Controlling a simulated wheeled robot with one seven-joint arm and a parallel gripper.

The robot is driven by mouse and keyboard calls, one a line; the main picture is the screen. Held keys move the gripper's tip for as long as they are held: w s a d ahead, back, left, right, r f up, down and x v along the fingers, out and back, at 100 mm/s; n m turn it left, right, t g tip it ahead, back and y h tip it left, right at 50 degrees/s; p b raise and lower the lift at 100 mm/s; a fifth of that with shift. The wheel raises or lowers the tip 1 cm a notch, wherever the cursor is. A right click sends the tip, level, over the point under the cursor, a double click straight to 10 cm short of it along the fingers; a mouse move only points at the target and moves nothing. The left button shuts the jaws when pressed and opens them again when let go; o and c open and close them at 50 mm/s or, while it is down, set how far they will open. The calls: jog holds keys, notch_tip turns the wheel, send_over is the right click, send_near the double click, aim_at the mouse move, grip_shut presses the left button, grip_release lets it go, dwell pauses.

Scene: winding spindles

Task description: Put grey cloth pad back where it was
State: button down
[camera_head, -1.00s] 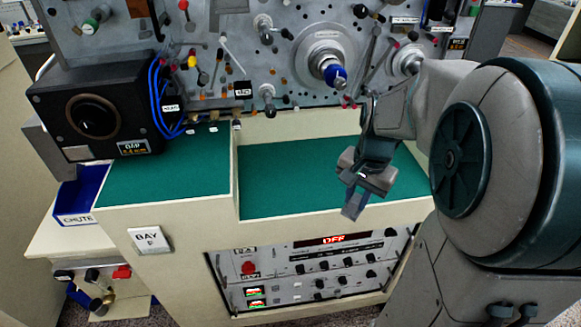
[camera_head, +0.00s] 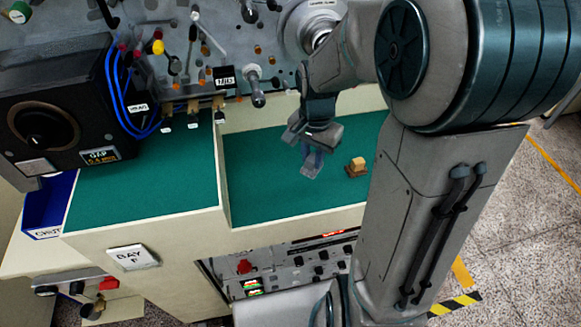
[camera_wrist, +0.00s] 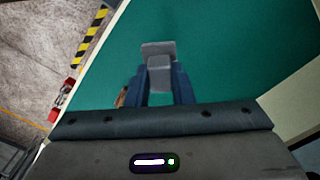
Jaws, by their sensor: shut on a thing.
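The grey cloth pad (camera_wrist: 158,52) is a small grey piece between my gripper's two blue-grey fingers in the wrist view. My gripper (camera_wrist: 160,80) is shut on it, and the pad sticks out past the fingertips. In the head view my gripper (camera_head: 312,160) hangs over the right, lower green bench top (camera_head: 265,190), pointing down. The pad itself is hard to tell from the fingers there. I cannot tell whether it touches the green surface.
A small tan and brown block (camera_head: 357,167) lies on the green top just right of my gripper. The raised left green top (camera_head: 150,185) ends in a cream step. A black gauge box (camera_head: 45,135) and a panel of pegs (camera_head: 255,85) stand behind. A blue chute bin (camera_head: 45,210) is at left.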

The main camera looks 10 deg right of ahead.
jog(key=a+f, duration=0.1)
jog(key=w+a+f, duration=0.1)
jog(key=a, duration=0.1)
jog(key=w+a+f, duration=0.1)
jog(key=shift+w+a+f+p, duration=0.2)
jog(key=shift+a+p, duration=0.15)
jog(key=shift+a, duration=0.05)
jog(key=shift+f+p, duration=0.35)
jog(key=shift+f, duration=1.6)
jog(key=c, duration=1.3)
grip_release()
jog(key=shift+o, duration=0.2)
